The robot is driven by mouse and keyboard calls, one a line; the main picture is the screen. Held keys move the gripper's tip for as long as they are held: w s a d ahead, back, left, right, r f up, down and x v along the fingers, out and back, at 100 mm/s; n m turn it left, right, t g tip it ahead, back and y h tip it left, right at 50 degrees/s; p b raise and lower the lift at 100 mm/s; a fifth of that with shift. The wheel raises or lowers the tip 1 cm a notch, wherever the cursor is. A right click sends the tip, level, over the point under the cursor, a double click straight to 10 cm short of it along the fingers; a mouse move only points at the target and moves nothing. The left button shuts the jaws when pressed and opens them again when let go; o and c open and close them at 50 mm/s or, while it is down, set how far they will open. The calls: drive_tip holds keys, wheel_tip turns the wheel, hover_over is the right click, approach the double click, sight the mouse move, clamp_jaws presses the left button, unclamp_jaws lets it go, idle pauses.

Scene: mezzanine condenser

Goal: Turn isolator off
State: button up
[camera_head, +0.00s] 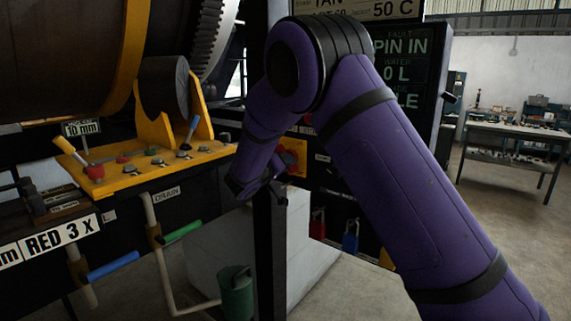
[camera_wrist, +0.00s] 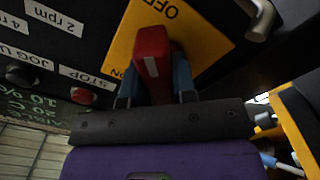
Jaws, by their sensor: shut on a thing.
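The isolator is a red rotary handle (camera_wrist: 151,48) with a white mark, on a yellow plate (camera_wrist: 205,35) in the wrist view. The word OFF shows on the plate past the handle, and part of ON shows near my left finger. My gripper (camera_wrist: 155,82) is shut on the red handle, with one blue-grey finger on each side. In the head view the yellow plate (camera_head: 294,152) with some red sits on the dark panel. My purple arm reaches to it and hides part of it, including most of the grip.
Beside the isolator are a red STOP button (camera_wrist: 83,96) and a black JOG button (camera_wrist: 20,75). A yellow lever console (camera_head: 150,172) stands left in the head view. Red and blue padlocks (camera_head: 350,238) hang below the panel. A workbench (camera_head: 515,135) stands far right beyond open floor.

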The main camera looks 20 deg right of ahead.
drive_tip(key=shift+f, duration=0.1)
drive_tip(key=o, duration=0.9)
drive_tip(key=v, duration=1.1)
drive_tip(key=s+d+r+g+y, duration=0.3)
drive_tip(key=s+d+r+g, duration=0.1)
drive_tip(key=s+d, duration=0.5)
drive_tip(key=s+d+r+g+y, duration=0.3)
drive_tip(key=s+d+r+g, duration=0.1)
drive_tip(key=s+d, duration=0.45)
drive_tip(key=s+t+y, duration=0.1)
drive_tip(key=s+y, duration=0.2)
drive_tip(key=s, duration=0.5)
drive_tip(key=s+a+n+t+y, duration=0.1)
drive_tip(key=s+y, duration=0.1)
drive_tip(key=s, duration=0.6)
drive_tip(key=s+r+n+y, duration=0.1)
drive_tip(key=s+y, duration=0.2)
drive_tip(key=s, duration=0.5)
drive_tip(key=shift+a+t+y, duration=0.3)
drive_tip(key=shift+a+t, duration=0.1)
